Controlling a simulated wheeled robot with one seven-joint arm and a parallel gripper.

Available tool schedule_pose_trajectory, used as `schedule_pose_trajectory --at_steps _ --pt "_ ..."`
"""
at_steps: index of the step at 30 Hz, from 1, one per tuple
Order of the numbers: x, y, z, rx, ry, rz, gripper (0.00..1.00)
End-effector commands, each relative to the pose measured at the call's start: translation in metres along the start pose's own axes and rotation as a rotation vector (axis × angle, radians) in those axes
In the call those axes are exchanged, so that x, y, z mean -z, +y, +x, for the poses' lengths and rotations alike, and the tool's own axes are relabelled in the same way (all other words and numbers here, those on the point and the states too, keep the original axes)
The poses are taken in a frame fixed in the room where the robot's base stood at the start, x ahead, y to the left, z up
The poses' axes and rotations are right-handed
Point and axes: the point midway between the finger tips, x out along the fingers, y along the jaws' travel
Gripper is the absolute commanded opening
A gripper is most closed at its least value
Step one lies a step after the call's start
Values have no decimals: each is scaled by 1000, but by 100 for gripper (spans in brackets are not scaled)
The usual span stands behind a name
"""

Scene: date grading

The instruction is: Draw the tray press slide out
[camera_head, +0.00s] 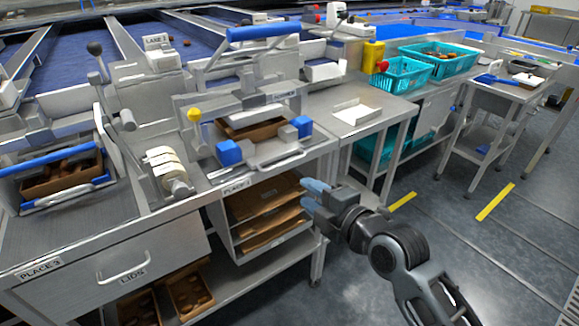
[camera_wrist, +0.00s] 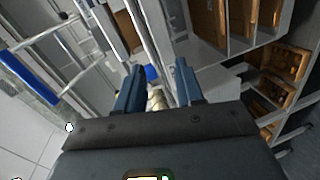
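The tray press (camera_head: 262,75) stands on the bench in the head view, with a long blue lever across its top. Its slide (camera_head: 268,152) sits at the front under the press, with blue blocks at its corners, a metal bar handle along the front and a brown tray (camera_head: 252,131) on it. My gripper (camera_head: 312,190) is below and right of the slide, in front of the bench, apart from the handle. In the wrist view my gripper (camera_wrist: 158,88) shows two separated blue fingers with nothing held between them. A small blue block (camera_wrist: 152,73) shows beyond the fingers.
A shelf (camera_head: 225,225) labelled PLACE with brown trays is under the press, close to my gripper. A LIDS drawer (camera_head: 125,262) and another blue-handled station are left. A side table (camera_head: 350,106) and teal crates (camera_head: 403,76) are right.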

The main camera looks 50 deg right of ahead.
Motion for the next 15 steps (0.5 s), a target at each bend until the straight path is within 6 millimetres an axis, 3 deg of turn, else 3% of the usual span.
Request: schedule_pose_trajectory --at_steps 5,11,15 --pt "-12 22 23 -15 -4 -118 37" --pt "-14 26 36 -14 -5 -145 37" --pt "-14 28 56 -15 -4 -145 37"
